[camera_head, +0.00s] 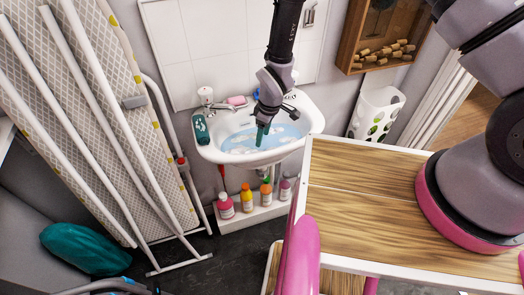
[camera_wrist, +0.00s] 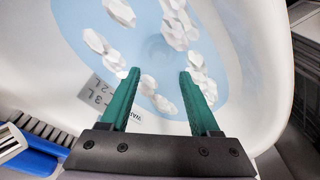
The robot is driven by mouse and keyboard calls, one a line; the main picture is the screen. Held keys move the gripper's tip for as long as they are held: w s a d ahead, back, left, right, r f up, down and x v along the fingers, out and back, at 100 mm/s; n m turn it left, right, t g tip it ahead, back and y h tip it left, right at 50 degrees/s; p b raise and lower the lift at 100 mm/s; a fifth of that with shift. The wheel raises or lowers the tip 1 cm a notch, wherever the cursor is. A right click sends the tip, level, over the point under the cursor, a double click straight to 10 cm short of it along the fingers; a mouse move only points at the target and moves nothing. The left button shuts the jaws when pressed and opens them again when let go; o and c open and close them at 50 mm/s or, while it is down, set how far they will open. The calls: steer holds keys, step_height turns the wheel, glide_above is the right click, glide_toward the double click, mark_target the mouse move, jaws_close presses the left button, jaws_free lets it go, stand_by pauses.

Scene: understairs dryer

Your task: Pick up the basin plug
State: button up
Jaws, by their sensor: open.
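The white basin (camera_head: 203,145) is mounted on the wall and holds pale blue water with white foam pieces. In the wrist view its wall (camera_wrist: 252,75) surrounds the water. A faint round shape (camera_wrist: 156,48) shows under the water beyond my fingertips. It may be the basin plug, but it is blurred and partly covered by foam. My gripper (camera_head: 261,140) points down over the basin. In the wrist view my gripper (camera_wrist: 160,72) has its two green fingers spread apart with nothing between them. I cannot tell whether the tips touch the water.
A tap (camera_head: 206,97), a green item (camera_head: 200,129) and a pink soap (camera_head: 237,101) sit on the basin's back and left rim. A blue brush (camera_wrist: 35,160) shows at lower left. Several bottles stand below. A wooden tabletop (camera_head: 365,205) lies to the right.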

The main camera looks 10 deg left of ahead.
mark_target(262, 146)
step_height(262, 146, down, 5)
steer(key=shift+w+r, duration=0.1)
jaws_close()
stand_by(0.3)
